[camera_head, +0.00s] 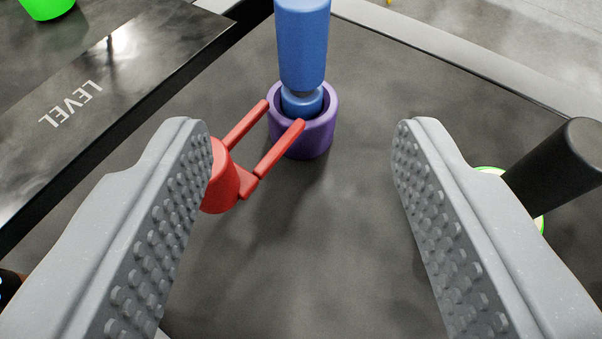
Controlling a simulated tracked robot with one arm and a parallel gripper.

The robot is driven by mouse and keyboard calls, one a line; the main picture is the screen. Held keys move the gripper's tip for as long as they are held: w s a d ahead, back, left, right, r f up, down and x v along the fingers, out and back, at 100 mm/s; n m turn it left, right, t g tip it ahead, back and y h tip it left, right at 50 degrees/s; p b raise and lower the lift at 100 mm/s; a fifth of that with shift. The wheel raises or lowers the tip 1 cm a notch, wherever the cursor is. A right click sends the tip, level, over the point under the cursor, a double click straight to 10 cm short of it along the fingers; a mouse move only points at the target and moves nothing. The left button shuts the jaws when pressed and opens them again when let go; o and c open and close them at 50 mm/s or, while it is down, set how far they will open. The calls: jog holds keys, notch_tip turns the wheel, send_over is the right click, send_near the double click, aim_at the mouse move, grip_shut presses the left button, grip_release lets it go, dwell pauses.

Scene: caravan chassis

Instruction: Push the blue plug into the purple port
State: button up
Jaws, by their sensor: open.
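The blue plug (302,45) stands upright at the top centre of the view, cut off by the top edge. Its lower end is inside the mouth of the purple port (303,142), a short round cup on the dark surface. How deep the plug sits is hidden by the port's wall. My gripper (303,150) is open, with one studded grey finger at the left and one at the right. Nothing is between the fingers' pads except a red forked piece near the left one. The plug and port are beyond the fingertips, apart from them.
The red two-pronged piece (222,182) reaches from beside the left finger to the port. A black cylinder (557,165) with a green-rimmed base is at the right. A dark panel marked LEVEL (72,104) and a green object (47,8) are at the left.

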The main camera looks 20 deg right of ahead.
jog(key=shift+b+v, duration=0.75)
jog(key=shift+v, duration=0.15)
jog(key=shift+f, duration=0.15)
